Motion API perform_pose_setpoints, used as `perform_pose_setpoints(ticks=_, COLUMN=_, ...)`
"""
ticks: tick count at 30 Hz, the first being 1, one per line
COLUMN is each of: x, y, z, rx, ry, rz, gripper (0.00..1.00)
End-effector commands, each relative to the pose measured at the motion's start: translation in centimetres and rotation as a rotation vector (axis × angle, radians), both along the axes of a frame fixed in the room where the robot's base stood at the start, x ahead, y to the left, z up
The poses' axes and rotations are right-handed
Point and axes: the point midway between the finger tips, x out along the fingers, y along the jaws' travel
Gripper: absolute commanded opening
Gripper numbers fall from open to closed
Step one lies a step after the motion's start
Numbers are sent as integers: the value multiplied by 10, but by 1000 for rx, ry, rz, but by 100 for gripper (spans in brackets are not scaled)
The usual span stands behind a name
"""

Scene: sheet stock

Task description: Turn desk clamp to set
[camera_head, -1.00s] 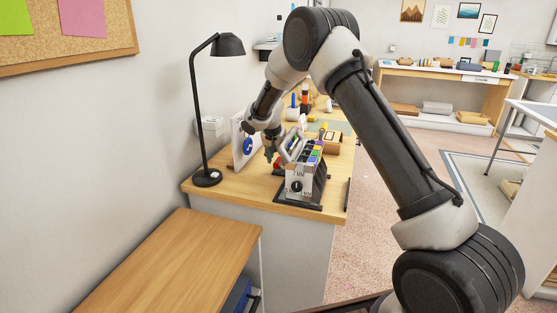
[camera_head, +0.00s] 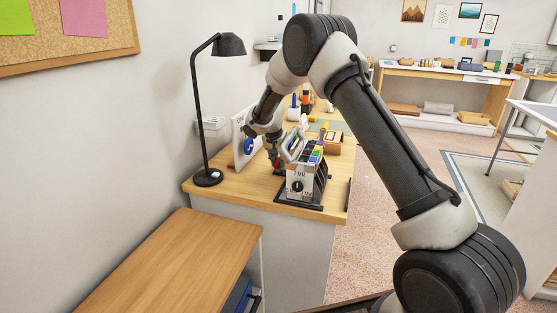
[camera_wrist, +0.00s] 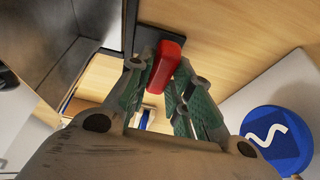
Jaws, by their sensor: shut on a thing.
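In the head view my gripper (camera_head: 275,156) reaches down between the white panel and the machine on the desk. A small bit of red (camera_head: 277,165) shows at its fingertips there. The rest of the clamp is mostly hidden by the fingers and the machine.
A grey and black machine (camera_head: 302,182) with coloured parts stands close to the right of my gripper. A white panel with a blue disc (camera_head: 249,146) stands close on the left; the disc also shows in the wrist view (camera_wrist: 277,138). A black lamp (camera_head: 207,178) stands at the near left corner.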

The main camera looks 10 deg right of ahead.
Motion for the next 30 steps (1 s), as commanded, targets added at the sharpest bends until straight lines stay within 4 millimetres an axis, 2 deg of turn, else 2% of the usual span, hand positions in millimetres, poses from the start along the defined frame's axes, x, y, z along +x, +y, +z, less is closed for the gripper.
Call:
perform_pose_setpoints(ticks=11, x=1, y=2, z=0, rx=0, ry=0, rz=-186, gripper=0)
perform_pose_setpoints(ticks=30, x=4, y=3, z=-1, rx=1, ry=0, rz=-790, gripper=0)
